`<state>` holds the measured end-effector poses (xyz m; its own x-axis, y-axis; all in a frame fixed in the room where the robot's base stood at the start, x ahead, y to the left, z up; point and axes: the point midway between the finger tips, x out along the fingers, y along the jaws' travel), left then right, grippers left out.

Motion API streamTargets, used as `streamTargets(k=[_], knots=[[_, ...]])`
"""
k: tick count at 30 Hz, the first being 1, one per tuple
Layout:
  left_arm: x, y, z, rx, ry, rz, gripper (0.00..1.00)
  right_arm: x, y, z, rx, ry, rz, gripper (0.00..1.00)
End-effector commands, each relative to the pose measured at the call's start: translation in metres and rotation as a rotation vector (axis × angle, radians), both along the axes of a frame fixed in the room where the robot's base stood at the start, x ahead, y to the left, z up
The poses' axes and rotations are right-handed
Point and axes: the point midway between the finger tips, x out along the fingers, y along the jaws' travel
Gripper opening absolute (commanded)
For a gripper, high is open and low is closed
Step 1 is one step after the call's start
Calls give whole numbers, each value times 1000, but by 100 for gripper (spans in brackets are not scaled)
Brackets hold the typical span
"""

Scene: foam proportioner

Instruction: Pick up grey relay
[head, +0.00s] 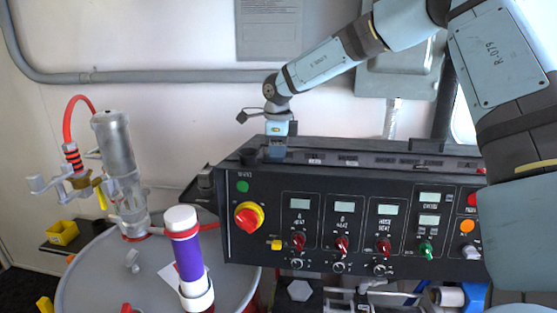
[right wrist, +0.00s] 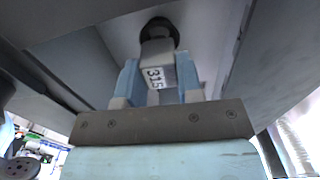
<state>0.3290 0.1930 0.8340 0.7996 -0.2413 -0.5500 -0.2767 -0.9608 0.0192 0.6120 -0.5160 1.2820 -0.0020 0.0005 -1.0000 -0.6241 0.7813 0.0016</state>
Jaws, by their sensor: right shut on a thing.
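The grey relay (right wrist: 157,72) shows in the right wrist view as a small light grey block with the number 315 on its face. My right gripper (right wrist: 159,88) is shut on it, with one blue finger on each side. A dark round piece (right wrist: 160,29) is just beyond the relay; I cannot tell whether the two are joined. In the head view my right gripper (head: 277,152) points down at the top rear of the black control panel (head: 262,187), near its left end. The relay cannot be made out there. My left gripper is not in view.
The panel front carries a red-yellow knob (head: 249,216), several displays and small knobs. Left of it, a white-and-purple cylinder (head: 188,256) and a clear-bodied pump (head: 119,160) stand at a grey drum (head: 92,276). In the wrist view, grey walls flank the gripper closely.

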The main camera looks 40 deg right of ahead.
Motion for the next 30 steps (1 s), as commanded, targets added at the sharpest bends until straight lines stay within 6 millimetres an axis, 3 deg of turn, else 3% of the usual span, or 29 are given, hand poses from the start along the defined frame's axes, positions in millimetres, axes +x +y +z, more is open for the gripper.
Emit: streamTargets(k=[18, 26, 30], knots=[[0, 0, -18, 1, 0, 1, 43, 1, 0, 146, -1, -5, -1, 10], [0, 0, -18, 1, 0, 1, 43, 1, 0, 178, 0, -4, 1, 10], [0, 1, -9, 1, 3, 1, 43, 0, 0, 194, 0, -2, 1, 10]])
